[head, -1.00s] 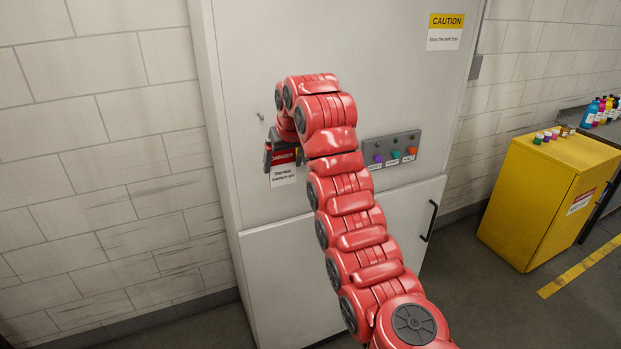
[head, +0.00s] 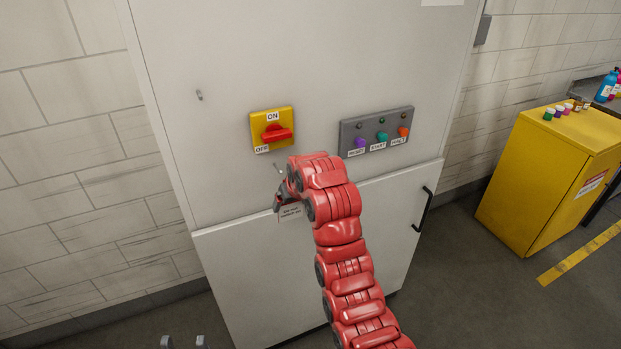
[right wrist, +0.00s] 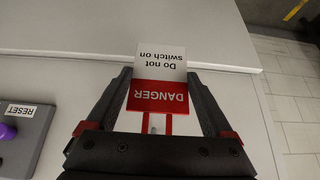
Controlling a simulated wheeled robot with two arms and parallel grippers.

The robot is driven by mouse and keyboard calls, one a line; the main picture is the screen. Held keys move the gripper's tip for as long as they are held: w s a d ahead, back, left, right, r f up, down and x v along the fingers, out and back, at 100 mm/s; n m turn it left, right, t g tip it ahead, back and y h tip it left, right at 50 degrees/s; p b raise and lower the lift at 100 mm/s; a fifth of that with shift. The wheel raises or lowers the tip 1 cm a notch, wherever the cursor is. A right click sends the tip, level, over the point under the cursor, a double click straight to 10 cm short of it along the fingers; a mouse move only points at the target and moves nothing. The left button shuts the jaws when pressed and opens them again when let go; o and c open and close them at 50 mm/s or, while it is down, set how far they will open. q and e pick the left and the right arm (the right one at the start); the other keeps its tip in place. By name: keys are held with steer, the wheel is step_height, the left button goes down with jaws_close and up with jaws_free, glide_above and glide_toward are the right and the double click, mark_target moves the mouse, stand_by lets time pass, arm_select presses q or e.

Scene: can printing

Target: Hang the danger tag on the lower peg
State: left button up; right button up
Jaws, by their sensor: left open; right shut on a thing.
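The danger tag (head: 291,212) is a small card, red and white, reading "DANGER Do not switch on". It also shows upside down in the right wrist view (right wrist: 160,80). My right gripper (head: 279,203) is shut on it, in front of the cabinet below the yellow switch. A small peg (head: 199,95) sticks out of the cabinet at upper left. A thin, short thing that looks like the lower peg (head: 277,167) shows just above my right gripper, partly hidden by my arm. The tag is apart from the upper peg. My left gripper (head: 183,343) is open and empty at the bottom edge.
The yellow switch (head: 285,118) has a red handle. A grey button panel (head: 348,132) with purple, green and orange buttons is to its right. The lower cabinet door has a black handle (head: 424,210). A yellow cabinet (head: 530,190) stands at right.

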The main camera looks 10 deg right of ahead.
steer(key=shift+w+d+f, duration=0.15)
steer(key=shift+w+f, duration=0.05)
steer(key=shift+f, duration=0.15)
steer(key=w+a+f+b, duration=0.1)
steer(key=w+a, duration=0.2)
steer(key=w, duration=0.5)
steer(key=shift+w+f, duration=0.35)
steer(key=shift+w, duration=0.05)
stand_by(0.5)
steer(key=shift+r, duration=0.1)
stand_by(0.5)
steer(key=o, duration=1.1)
